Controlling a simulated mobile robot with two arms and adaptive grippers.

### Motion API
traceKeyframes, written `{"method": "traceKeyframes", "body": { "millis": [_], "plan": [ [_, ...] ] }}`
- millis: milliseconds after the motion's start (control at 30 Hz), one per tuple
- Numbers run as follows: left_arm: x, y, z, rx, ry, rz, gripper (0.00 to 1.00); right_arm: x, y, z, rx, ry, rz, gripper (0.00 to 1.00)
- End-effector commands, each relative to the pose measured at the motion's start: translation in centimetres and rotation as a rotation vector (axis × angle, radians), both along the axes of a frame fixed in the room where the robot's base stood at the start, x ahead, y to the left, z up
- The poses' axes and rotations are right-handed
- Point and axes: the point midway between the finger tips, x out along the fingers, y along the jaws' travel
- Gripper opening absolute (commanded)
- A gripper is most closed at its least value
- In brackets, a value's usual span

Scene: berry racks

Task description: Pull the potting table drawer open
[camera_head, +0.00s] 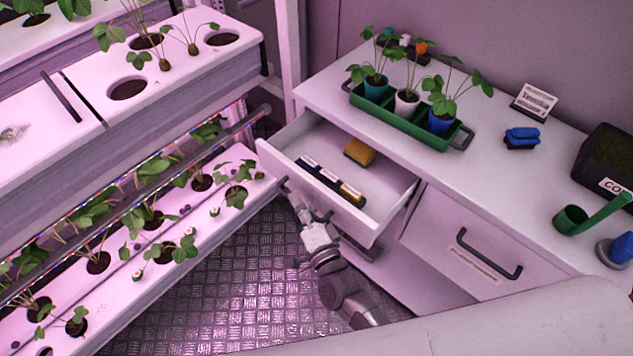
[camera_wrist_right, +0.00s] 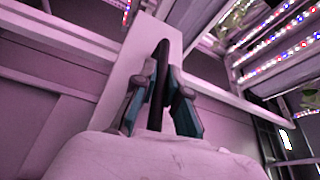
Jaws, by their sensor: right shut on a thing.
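The potting table (camera_head: 497,137) stands at the right in the head view. Its left drawer (camera_head: 345,222) is pulled well out, and its inside shows. A yellow sponge-like block (camera_head: 359,152) and a few small dark and yellow items (camera_head: 330,180) lie in it. My right gripper (camera_head: 292,194) is low at the outer face of the drawer front. In the right wrist view, my right gripper (camera_wrist_right: 162,95) is shut on the dark bar handle (camera_wrist_right: 162,60), with a finger on each side. My left gripper is not in view.
A second drawer with a dark handle (camera_head: 488,254) is closed at the right. A green tray (camera_head: 400,118) of potted seedlings stands on the tabletop. White plant racks (camera_head: 190,70) fill the left. Metal floor (camera_head: 230,270) lies clear between.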

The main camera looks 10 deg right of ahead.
Motion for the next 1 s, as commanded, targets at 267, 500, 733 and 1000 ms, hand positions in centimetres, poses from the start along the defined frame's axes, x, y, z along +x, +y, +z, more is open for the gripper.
{"method": "traceKeyframes", "body": {
  "millis": [267,500,733,1000],
  "plan": [
    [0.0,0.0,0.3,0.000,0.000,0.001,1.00,-2.1,2.6,-0.1,-0.001,0.002,0.000,0.00],
    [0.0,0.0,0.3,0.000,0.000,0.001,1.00,-2.5,3.1,-0.1,-0.002,0.002,0.001,0.00],
    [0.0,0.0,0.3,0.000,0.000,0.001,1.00,-2.5,3.1,-0.1,-0.002,0.002,0.001,0.00],
    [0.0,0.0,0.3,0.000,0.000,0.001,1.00,-2.4,3.1,-0.1,-0.001,0.001,0.001,0.37]
  ]
}}
